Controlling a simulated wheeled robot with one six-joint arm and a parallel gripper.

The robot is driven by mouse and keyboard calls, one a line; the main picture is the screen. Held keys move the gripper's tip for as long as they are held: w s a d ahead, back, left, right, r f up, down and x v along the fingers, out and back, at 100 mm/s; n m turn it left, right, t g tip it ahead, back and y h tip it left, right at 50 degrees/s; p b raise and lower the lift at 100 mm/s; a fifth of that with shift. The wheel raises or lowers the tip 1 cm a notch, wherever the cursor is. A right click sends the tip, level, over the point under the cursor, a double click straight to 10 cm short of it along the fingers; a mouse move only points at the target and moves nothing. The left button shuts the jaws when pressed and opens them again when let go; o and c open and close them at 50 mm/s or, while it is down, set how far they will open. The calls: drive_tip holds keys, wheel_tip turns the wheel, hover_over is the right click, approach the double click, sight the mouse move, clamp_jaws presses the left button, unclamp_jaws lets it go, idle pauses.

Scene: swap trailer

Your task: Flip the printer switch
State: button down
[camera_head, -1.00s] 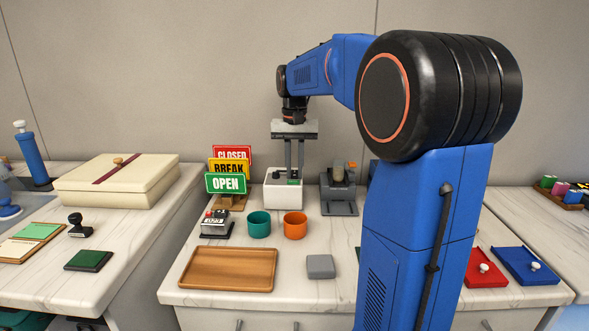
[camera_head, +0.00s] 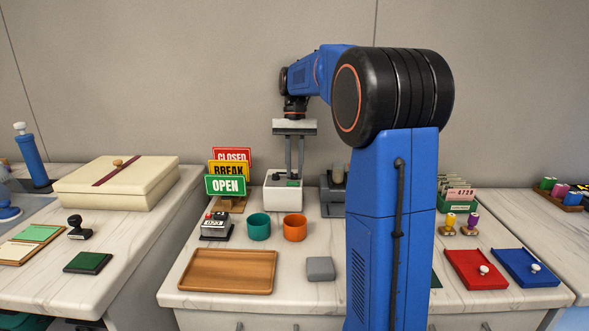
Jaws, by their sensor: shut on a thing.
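The printer (camera_head: 283,196) is a small white box on the marble counter, behind the orange cup, with a dark slot on its front. A small green and dark part shows on its top near the fingertips; I take it for the switch (camera_head: 292,183), but it is too small to tell its position. My gripper (camera_head: 294,177) points straight down onto the printer's top. Its two thin fingers are close together, shut on the switch as far as I can see. The fingertips partly hide it.
OPEN, BREAK and CLOSED signs (camera_head: 226,184) stand left of the printer. A teal cup (camera_head: 259,226) and an orange cup (camera_head: 295,227) stand in front. A grey device (camera_head: 332,195) is close on the right, partly behind my arm. A wooden tray (camera_head: 233,288) lies at the front.

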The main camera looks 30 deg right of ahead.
sight(294, 176)
drive_tip(key=c, duration=1.6)
unclamp_jaws()
drive_tip(key=shift+c, duration=0.2)
drive_tip(key=shift+r, duration=0.1)
wheel_tip(294, 176, up, 10)
